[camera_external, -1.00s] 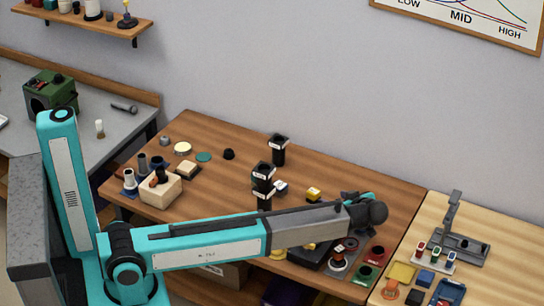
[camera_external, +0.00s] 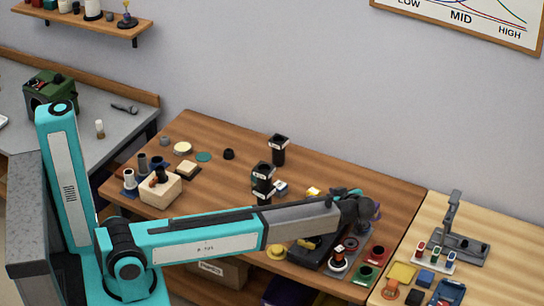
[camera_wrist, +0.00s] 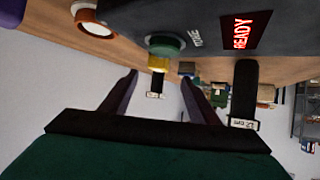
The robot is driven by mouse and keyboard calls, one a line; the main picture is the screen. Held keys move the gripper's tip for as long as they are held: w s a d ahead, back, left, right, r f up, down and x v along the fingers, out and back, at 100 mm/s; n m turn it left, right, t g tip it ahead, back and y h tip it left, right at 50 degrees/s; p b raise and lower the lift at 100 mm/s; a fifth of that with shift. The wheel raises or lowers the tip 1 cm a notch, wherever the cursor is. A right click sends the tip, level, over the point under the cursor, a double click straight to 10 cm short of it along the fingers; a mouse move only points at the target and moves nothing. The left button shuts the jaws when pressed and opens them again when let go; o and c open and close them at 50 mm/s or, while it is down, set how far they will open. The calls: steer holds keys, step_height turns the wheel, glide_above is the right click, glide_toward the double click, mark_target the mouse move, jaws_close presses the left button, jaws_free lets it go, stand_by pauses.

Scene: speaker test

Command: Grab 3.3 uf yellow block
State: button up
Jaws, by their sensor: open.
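A small yellow block (camera_external: 313,191) lies on the wooden table in the external view, just above my forearm and partly hidden by it. Its value label cannot be read. In the wrist view, which looks upside down, a small yellow thing (camera_wrist: 158,63) shows ahead, between the fingers in the picture; it seems to be the same block. My gripper (camera_wrist: 158,76) is open and its fingers are spread with nothing held. In the external view my gripper (camera_external: 343,192) is at the end of the arm, to the right of the yellow block.
Black labelled holders (camera_external: 263,178) stand left of the yellow block. A dark device with a red READY display (camera_wrist: 240,31) and a green button (camera_wrist: 165,45) is close by. Red (camera_external: 376,255) and green (camera_external: 365,274) pads lie at the table's right front.

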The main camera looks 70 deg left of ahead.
mark_target(314, 191)
steer(key=shift+s+a+f, duration=0.1)
steer(key=shift+a+f, duration=0.2)
steer(key=shift+a, duration=0.25)
steer(key=shift+p+x, duration=0.8)
steer(key=shift+x, duration=0.15)
steer(key=shift+p+x, duration=0.65)
steer(key=shift+x, duration=1)
steer(key=shift+r, duration=0.1)
steer(key=c, duration=1)
